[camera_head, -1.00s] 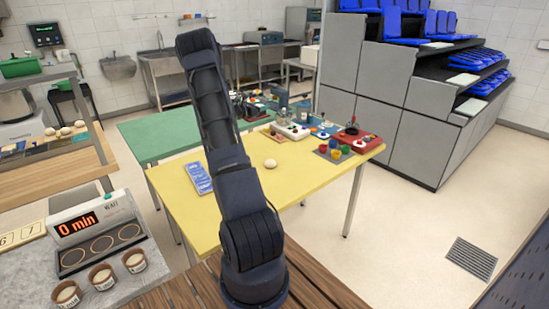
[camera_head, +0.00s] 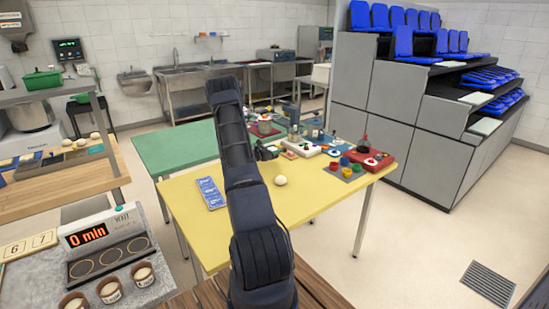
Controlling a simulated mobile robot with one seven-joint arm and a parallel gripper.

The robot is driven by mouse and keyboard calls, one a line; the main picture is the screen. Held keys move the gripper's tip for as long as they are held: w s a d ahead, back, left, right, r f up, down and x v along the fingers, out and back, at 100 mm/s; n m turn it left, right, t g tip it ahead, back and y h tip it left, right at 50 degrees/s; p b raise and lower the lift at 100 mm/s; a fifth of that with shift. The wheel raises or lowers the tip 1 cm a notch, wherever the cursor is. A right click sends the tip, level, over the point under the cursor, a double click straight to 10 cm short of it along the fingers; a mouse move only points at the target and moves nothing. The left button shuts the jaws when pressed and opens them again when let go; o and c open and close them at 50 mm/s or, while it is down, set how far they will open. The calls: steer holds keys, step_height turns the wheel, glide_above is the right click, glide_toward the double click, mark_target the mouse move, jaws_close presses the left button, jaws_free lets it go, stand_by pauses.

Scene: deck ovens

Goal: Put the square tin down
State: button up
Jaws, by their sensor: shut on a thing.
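My arm (camera_head: 244,170) rises from the bottom of the head view, in front of the yellow table (camera_head: 325,205), and bends at the top. I cannot make out my gripper; the far end of the arm is hidden behind its own near links or lost among small dark shapes beside it. I cannot pick out the square tin with certainty either.
A green table (camera_head: 175,147) adjoins behind. A timer (camera_head: 105,235) and cups (camera_head: 143,274) stand at lower left.

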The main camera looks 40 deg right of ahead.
steer(key=shift+f, duration=2.1)
steer(key=shift+f, duration=0.1)
steer(key=o, duration=1.1)
